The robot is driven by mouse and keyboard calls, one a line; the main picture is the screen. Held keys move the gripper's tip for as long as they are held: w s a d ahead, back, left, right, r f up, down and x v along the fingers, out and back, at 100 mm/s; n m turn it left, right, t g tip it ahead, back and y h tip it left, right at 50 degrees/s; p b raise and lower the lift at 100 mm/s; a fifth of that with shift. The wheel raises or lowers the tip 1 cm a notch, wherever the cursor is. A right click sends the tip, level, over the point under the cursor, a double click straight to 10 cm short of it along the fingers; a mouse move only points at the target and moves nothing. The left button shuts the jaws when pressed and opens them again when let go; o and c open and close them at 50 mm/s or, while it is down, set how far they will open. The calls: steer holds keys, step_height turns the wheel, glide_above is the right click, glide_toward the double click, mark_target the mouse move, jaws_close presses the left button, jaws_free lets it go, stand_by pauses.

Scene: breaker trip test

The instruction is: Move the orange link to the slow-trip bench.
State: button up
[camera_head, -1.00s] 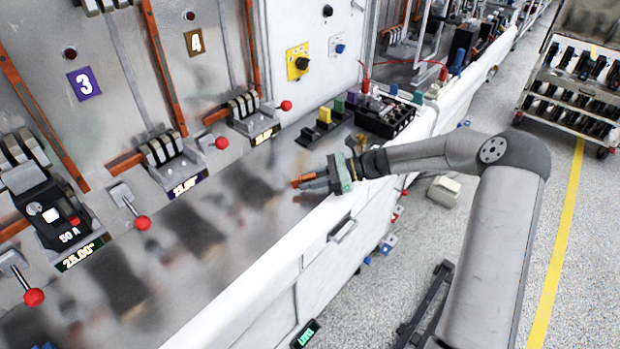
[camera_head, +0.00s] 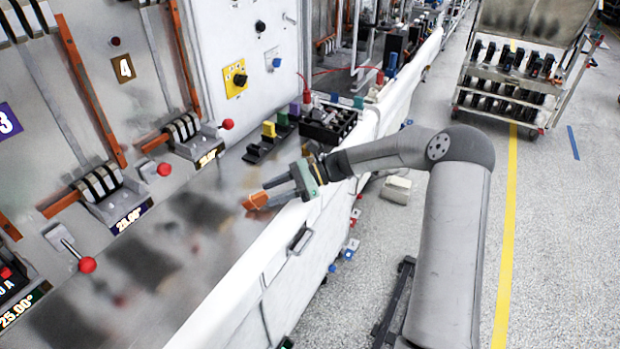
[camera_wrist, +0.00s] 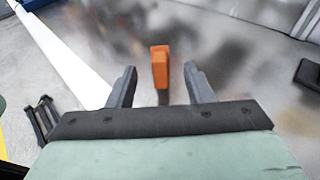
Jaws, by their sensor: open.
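The orange link (camera_head: 256,200) is on the shiny metal bench top (camera_head: 190,250), near its white front edge. In the wrist view the orange link (camera_wrist: 160,66) stands out between and slightly beyond my two finger ends, with a gap on each side. My gripper (camera_head: 272,193) is open and low over the bench; its fingers (camera_wrist: 160,84) point at the link in the wrist view. The switch units along the panel carry lit displays, one reading 25.00 (camera_head: 20,308). I cannot tell which bench is the slow-trip one.
Upright yellow (camera_head: 269,130), green and purple pieces stand on the bench beside a black terminal block (camera_head: 328,122). Red-knobbed levers (camera_head: 88,264) jut over the bench. A wheeled rack (camera_head: 510,85) stands across the aisle. The floor beside my arm is mostly clear.

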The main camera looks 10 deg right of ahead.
steer(key=b+v, duration=0.2)
steer(key=v, duration=1.1)
steer(key=shift+d, duration=0.2)
steer(key=shift+a+r, duration=0.1)
steer(key=s+a+n+g+h, duration=0.1)
steer(key=s+a+n+h, duration=0.25)
steer(key=s, duration=0.25)
steer(key=s+a+n+g+h, duration=0.1)
steer(key=s+a+n+h, duration=0.25)
steer(key=s, duration=0.35)
steer(key=s+d+n+t+h, duration=0.2)
steer(key=s+d+n+h, duration=0.1)
steer(key=s, duration=0.7)
steer(key=s+d+n+t+h, duration=0.2)
steer(key=s+n+h, duration=0.3)
steer(key=s, duration=0.6)
steer(key=shift+s+d+n, duration=0.35)
steer(key=shift+d+n, duration=0.1)
steer(key=shift+n, duration=0.65)
